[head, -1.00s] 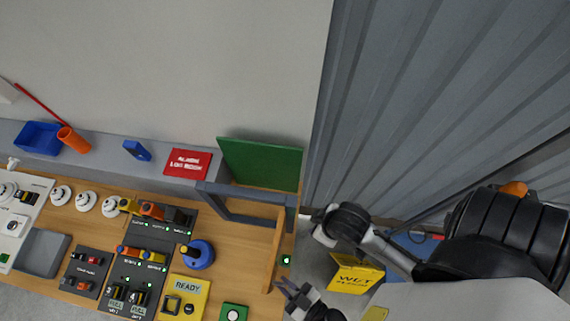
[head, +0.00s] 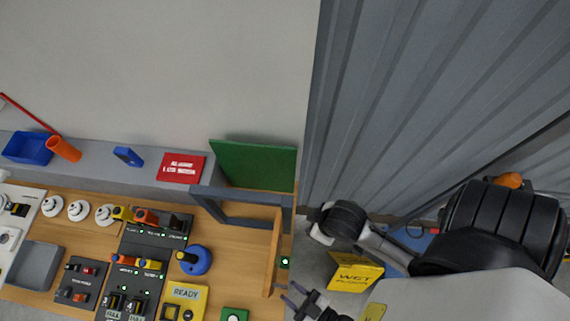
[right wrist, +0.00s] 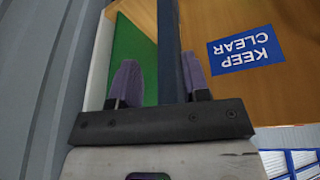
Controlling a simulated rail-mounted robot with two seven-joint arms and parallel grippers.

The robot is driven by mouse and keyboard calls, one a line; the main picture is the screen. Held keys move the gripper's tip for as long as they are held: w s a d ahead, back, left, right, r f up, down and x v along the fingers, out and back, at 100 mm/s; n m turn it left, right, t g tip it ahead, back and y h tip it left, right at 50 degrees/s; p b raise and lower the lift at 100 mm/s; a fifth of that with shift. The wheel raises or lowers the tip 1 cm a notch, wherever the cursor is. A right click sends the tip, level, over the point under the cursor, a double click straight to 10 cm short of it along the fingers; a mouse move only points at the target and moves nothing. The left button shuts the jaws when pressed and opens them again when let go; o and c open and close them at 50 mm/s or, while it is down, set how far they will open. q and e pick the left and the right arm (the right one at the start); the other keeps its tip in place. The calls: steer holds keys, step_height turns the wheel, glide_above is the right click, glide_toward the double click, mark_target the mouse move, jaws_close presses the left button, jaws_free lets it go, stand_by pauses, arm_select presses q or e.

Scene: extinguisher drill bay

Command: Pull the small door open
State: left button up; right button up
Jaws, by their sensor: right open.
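A small wooden panel (head: 273,255), apparently the door, stands nearly edge-on at the right end of the bench, beside a grey-blue frame (head: 245,222). A green panel (head: 255,165) stands behind the frame. In the right wrist view, my right gripper (right wrist: 160,85) is open, with a grey-blue bar (right wrist: 167,40) between its purple fingers. I cannot tell whether they touch it. A wooden surface with a blue "KEEP CLEAR" sign (right wrist: 246,49) is at its right.
The bench holds a blue-and-yellow knob (head: 194,260), a yellow READY box (head: 186,294), a green button box (head: 235,315) and switch panels (head: 150,250). A red log book (head: 181,168) lies on the shelf behind. A yellow box (head: 355,272) stands right of the bench; a corrugated wall (head: 420,100) rises behind.

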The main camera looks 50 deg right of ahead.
arm_select(q)
steer(key=s+b, duration=0.3)
steer(key=s, duration=0.7)
steer(key=shift+s+d, duration=0.15)
steer(key=shift+s, duration=0.25)
